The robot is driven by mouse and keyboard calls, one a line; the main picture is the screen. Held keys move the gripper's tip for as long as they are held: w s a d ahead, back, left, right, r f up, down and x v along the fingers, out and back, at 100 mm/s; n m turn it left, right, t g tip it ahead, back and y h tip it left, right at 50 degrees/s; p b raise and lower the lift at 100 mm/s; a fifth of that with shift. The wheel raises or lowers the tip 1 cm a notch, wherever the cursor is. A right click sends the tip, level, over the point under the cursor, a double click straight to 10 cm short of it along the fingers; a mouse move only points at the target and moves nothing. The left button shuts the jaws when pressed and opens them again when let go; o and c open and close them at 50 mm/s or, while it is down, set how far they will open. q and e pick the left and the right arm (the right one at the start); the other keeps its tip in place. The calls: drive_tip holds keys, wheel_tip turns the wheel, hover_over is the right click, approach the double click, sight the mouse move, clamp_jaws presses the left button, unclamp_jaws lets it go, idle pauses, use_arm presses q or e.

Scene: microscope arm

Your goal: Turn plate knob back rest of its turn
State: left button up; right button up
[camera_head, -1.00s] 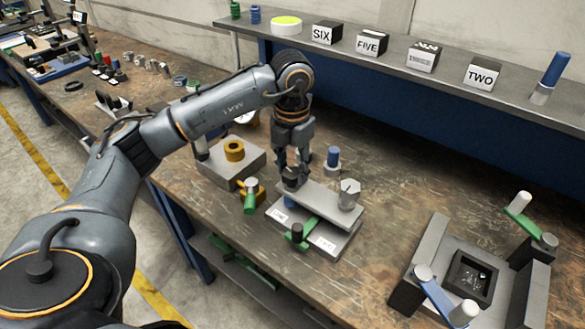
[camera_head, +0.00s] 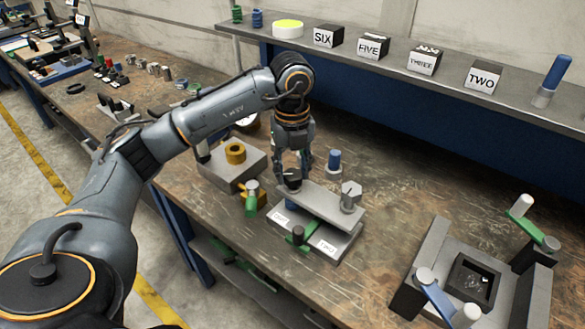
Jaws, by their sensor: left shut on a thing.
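In the head view, a grey swing plate (camera_head: 322,201) lies over a grey base block (camera_head: 330,244) with white labels, one reading TWO. A dark round knob (camera_head: 292,182) stands at the plate's left end. A grey faceted knob (camera_head: 350,195) stands at its right end. My left gripper (camera_head: 291,173) points down from above and is shut on the dark knob; its fingers partly hide the knob. A green lever with a black knob (camera_head: 298,235) sits at the base's front. My right gripper is not in view.
A grey block with a yellow ring (camera_head: 235,153) and a green-handled part (camera_head: 251,203) stand left. A blue-topped peg (camera_head: 334,160) is close behind. A grey fixture with levers (camera_head: 431,250) stands right. The shelf (camera_head: 390,68) at the back holds labelled blocks.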

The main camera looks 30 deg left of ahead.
sight(291, 174)
use_arm(q)
drive_tip(key=n, duration=0.5)
drive_tip(key=shift+s+f+n+p, duration=0.2)
drive_tip(key=shift+f+n+p, duration=0.05)
drive_tip(key=shift+n+p, duration=0.35)
drive_tip(key=shift+n, duration=1.9)
drive_tip(key=o, duration=1.1)
drive_tip(key=shift+o, duration=0.2)
drive_tip(key=shift+a, duration=0.1)
drive_tip(key=shift+r, duration=0.15)
drive_tip(key=shift+w+r, duration=0.1)
drive_tip(key=shift+r, duration=0.2)
wheel_tip(291, 174, up, 11)
